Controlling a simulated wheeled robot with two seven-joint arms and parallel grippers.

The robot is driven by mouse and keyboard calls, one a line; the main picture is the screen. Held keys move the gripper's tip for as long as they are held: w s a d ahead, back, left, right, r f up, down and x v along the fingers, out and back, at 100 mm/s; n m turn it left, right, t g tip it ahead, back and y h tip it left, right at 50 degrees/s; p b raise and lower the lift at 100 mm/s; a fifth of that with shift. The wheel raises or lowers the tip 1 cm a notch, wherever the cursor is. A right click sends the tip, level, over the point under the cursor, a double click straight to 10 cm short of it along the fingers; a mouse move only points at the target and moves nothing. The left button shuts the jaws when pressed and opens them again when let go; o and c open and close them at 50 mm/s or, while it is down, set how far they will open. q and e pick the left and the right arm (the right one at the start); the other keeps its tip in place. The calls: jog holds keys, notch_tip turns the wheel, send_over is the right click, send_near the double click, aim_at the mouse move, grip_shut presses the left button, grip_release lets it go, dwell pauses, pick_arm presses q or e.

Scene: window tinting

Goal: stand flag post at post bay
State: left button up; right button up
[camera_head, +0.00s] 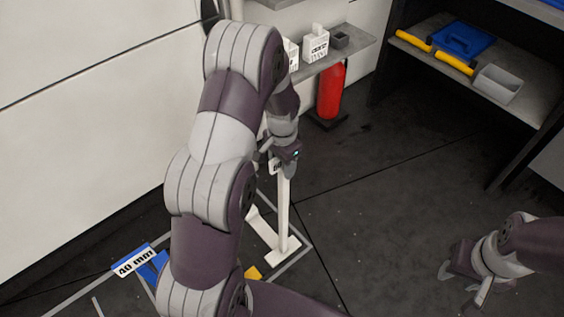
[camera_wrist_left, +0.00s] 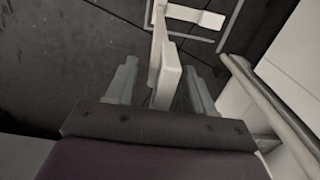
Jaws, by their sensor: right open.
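A white flag post (camera_head: 284,215) stands upright on flat white feet (camera_head: 270,246) inside a grey outlined bay (camera_head: 300,257) on the floor. My left gripper (camera_head: 285,158) is at the top of the post, where a partly hidden label shows. In the left wrist view the post (camera_wrist_left: 168,75) runs between the two fingers of my left gripper (camera_wrist_left: 162,85), with a narrow gap visible on each side; the gripper looks open around it. My right gripper (camera_head: 465,283) is open and empty above the floor at lower right.
A blue item with a "40 mm" label (camera_head: 135,261) and a small yellow piece (camera_head: 253,272) are near my left arm, which hides part of the bay. A red extinguisher (camera_head: 331,92) stands under a grey shelf (camera_head: 352,50). A dark rack (camera_head: 530,100) is at upper right. The middle floor is clear.

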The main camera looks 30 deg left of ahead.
pick_arm(q)
notch_tip(320, 180, up, 12)
jog(key=p, duration=0.3)
jog(key=shift+p, duration=0.3)
jog(key=s+d+r+n, duration=0.1)
jog(key=s+d+n, duration=0.1)
jog(key=s, duration=0.5)
jog(key=s+d+n+t, duration=0.1)
jog(key=s+d+n, duration=0.1)
jog(key=s+d, duration=0.3)
jog(key=s, duration=0.3)
jog(key=shift+d+r, duration=0.3)
jog(key=shift+r, duration=0.05)
jog(key=shift+c, duration=0.3)
